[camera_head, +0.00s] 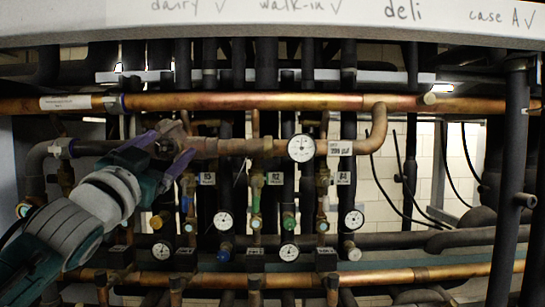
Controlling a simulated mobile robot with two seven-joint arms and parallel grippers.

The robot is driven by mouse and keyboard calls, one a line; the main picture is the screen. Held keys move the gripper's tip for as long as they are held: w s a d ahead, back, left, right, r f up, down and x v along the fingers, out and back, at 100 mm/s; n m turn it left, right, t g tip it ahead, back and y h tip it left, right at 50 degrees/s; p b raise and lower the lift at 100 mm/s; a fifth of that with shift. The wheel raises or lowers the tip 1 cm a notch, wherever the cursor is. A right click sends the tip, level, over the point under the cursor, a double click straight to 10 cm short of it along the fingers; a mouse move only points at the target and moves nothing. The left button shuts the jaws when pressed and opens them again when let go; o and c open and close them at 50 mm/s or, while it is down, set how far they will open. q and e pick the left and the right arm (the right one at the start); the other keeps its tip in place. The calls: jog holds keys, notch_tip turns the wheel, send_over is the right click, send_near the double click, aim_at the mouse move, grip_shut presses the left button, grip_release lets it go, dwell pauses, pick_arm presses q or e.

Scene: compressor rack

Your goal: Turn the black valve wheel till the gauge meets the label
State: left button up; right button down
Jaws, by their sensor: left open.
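My left gripper (170,147) reaches in from the left with its purple fingers spread apart. The fingers lie around a small dark part at the left end of the upper copper pipe (230,147). This may be the black valve wheel, but the fingers mostly hide it and I cannot tell whether they touch it. A round white gauge (301,148) sits on that pipe to the right, its needle too small to read surely. My right gripper is not in view.
Several smaller gauges, such as one at lower middle (223,221), sit among dark vertical pipes. A long copper pipe (240,101) crosses above the gripper, and another copper pipe (400,275) crosses below. A white board (350,14) with handwriting spans the top.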

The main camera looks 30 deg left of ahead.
pick_arm(q)
jog(key=b+v, duration=0.5)
jog(key=v, duration=0.4)
jog(key=shift+s+f, duration=0.15)
jog(key=shift+s, duration=0.05)
jog(key=shift+d, duration=0.1)
jog(key=s+d+f+g+h+p, duration=0.3)
jog(key=s+d+f+g, duration=0.35)
jog(key=f, duration=0.35)
jog(key=s+d+f+g+h+p, duration=0.25)
jog(key=s+d+f+g, duration=0.35)
jog(key=f, duration=0.4)
jog(key=s+d+f+g+h, duration=0.2)
jog(key=s+d+f+g, duration=0.1)
jog(key=s+d, duration=0.3)
jog(key=shift+s+d+m+g+p, duration=0.3)
jog(key=shift+s+m+g+p, duration=0.1)
jog(key=shift+s+g, duration=0.45)
jog(key=shift+w, duration=0.1)
dwell(0.9)
